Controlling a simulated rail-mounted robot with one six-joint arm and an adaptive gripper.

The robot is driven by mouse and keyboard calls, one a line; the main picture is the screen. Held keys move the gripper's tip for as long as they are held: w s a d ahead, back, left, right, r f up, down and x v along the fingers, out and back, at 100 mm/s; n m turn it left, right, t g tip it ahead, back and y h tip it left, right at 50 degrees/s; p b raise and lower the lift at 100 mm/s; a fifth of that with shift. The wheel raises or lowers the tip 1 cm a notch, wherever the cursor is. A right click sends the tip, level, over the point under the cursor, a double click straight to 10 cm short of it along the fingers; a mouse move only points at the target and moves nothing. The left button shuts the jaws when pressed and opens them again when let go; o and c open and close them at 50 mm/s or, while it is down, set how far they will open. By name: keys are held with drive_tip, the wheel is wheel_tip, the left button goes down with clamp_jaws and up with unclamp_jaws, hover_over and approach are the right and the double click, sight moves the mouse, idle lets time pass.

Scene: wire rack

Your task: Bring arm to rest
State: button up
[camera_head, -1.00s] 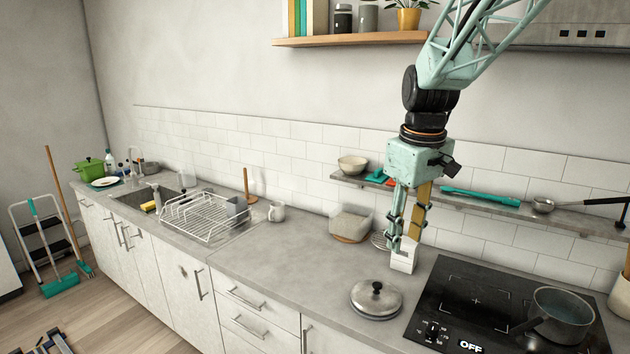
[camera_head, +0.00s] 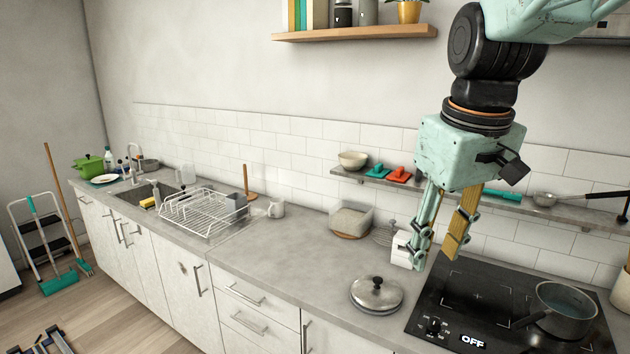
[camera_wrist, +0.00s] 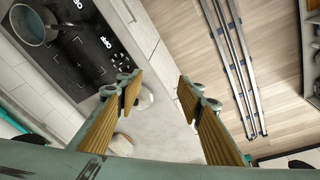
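My gripper (camera_head: 436,258) hangs with its fingers down, in front of the back edge of the counter and the left rear of the hob in the head view. Its two fingers have tan pads and stand apart with nothing between them. In the wrist view the open gripper (camera_wrist: 160,92) shows a wide gap, with counter and cupboard fronts behind it. A white block-like item (camera_head: 402,249) on the counter is partly hidden behind the left finger. My arm comes down from the upper right.
A black hob (camera_head: 455,300) carries a grey pot (camera_head: 562,306) at its right. A metal lid (camera_head: 377,297) lies on the counter left of the hob. A narrow wall shelf (camera_head: 550,211) runs behind my gripper. A wire dish rack (camera_head: 200,215) stands farther left. The counter between is mostly clear.

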drive_tip(key=s+f+m+b, duration=0.1)
drive_tip(key=s+f+m, duration=0.1)
drive_tip(key=s, duration=0.9)
drive_tip(key=s+f+m+t+b, duration=0.1)
drive_tip(key=s+f+m+b, duration=0.1)
drive_tip(key=s, duration=1)
drive_tip(key=shift+s+f, duration=0.25)
drive_tip(key=shift+f, duration=0.05)
